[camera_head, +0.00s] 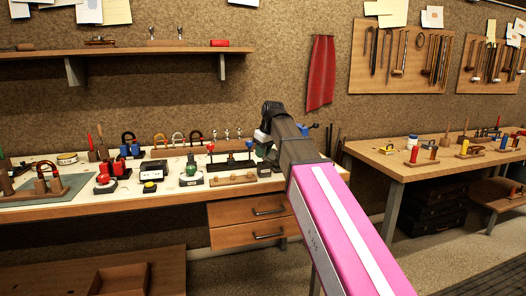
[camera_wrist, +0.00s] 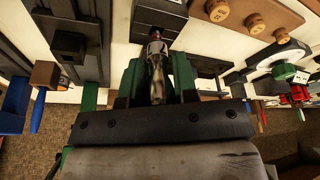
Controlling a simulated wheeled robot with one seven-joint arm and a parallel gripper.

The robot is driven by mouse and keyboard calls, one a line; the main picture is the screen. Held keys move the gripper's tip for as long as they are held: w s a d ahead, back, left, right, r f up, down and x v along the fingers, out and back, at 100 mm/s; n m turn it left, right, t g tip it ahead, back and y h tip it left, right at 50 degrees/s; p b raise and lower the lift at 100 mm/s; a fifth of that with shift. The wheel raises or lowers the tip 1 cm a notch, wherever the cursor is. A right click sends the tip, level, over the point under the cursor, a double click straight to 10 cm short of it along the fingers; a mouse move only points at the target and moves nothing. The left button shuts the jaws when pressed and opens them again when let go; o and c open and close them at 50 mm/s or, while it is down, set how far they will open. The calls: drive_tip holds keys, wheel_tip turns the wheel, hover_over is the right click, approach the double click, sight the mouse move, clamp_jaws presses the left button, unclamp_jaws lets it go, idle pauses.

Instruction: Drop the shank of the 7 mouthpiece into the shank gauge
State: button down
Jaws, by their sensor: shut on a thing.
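My gripper (camera_wrist: 157,78) has green fingers and is shut on a small silver mouthpiece (camera_wrist: 157,62), seen in the wrist view. The mouthpiece is narrow and stands between the two fingers; no number can be read on it. In the head view my gripper (camera_head: 266,139) is above the right end of the white bench top, and my own arm hides most of it and the mouthpiece. A dark block (camera_wrist: 160,12) lies just beyond the mouthpiece in the wrist view. I cannot tell whether it is the shank gauge.
A wooden strip with round knobs (camera_wrist: 254,20) lies right of the gripper in the wrist view. A stand with a green knob (camera_wrist: 284,72) is farther right. Red and blue tools on black bases (camera_head: 231,165) crowd the bench (camera_head: 60,208). A second bench (camera_head: 400,160) stands right.

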drive_tip(key=shift+f, duration=0.75)
drive_tip(key=c, duration=0.8)
unclamp_jaws()
drive_tip(key=shift+r, duration=0.1)
drive_tip(key=v, duration=1)
drive_tip(key=shift+r, duration=0.3)
drive_tip(key=shift+s+d, duration=0.1)
drive_tip(key=shift+s, duration=0.05)
